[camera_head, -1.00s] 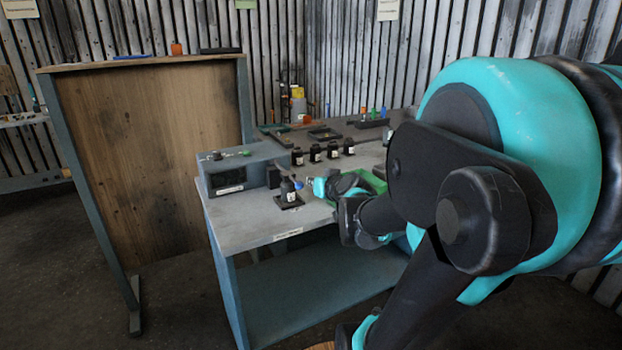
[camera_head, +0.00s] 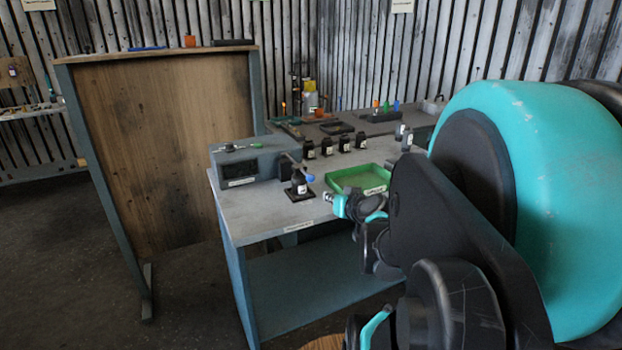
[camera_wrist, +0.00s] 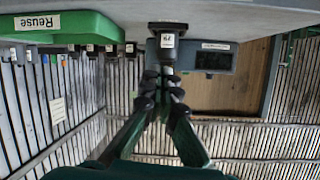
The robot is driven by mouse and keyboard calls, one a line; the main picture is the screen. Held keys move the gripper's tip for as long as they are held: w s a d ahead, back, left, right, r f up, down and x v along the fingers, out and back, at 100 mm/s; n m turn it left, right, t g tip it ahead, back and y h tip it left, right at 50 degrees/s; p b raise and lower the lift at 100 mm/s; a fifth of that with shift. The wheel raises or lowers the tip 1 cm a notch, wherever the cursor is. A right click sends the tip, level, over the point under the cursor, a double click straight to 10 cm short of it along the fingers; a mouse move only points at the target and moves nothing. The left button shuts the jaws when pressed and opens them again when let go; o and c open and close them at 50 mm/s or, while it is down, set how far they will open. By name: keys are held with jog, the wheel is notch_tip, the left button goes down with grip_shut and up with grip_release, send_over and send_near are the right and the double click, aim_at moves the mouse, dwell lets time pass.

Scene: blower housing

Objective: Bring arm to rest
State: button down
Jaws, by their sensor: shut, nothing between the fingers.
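My gripper (camera_head: 329,198) is near the front edge of the workbench (camera_head: 262,222), to the right of a black housing (camera_head: 298,184) and apart from it. In the upside-down wrist view the fingers (camera_wrist: 163,80) are together with nothing between them. The labelled black housing (camera_wrist: 167,42) stands on a dark square base beyond the fingertips. My arm, with a large teal joint, fills the right side of the head view and hides part of the bench.
A green tray (camera_head: 346,182), labelled Reuse in the wrist view (camera_wrist: 80,28), lies right of the housing. A grey box (camera_head: 241,176) stands left of it. Several black units (camera_head: 327,147) line the back. A tall wooden panel (camera_head: 165,140) stands left.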

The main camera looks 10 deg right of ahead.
jog(key=s+a+f+n+g, duration=0.1)
jog(key=s+a+f+g, duration=0.45)
jog(key=f, duration=0.35)
jog(key=s+d+f+m+g+h, duration=0.1)
jog(key=s+d+f+g+h, duration=0.1)
jog(key=s+d+f+g, duration=0.2)
jog(key=s+f, duration=0.3)
jog(key=s, duration=0.2)
jog(key=shift+s+d+h, duration=0.15)
jog(key=shift+s+h, duration=0.15)
jog(key=shift+s, duration=0.05)
jog(key=c, duration=2.2)
grip_release()
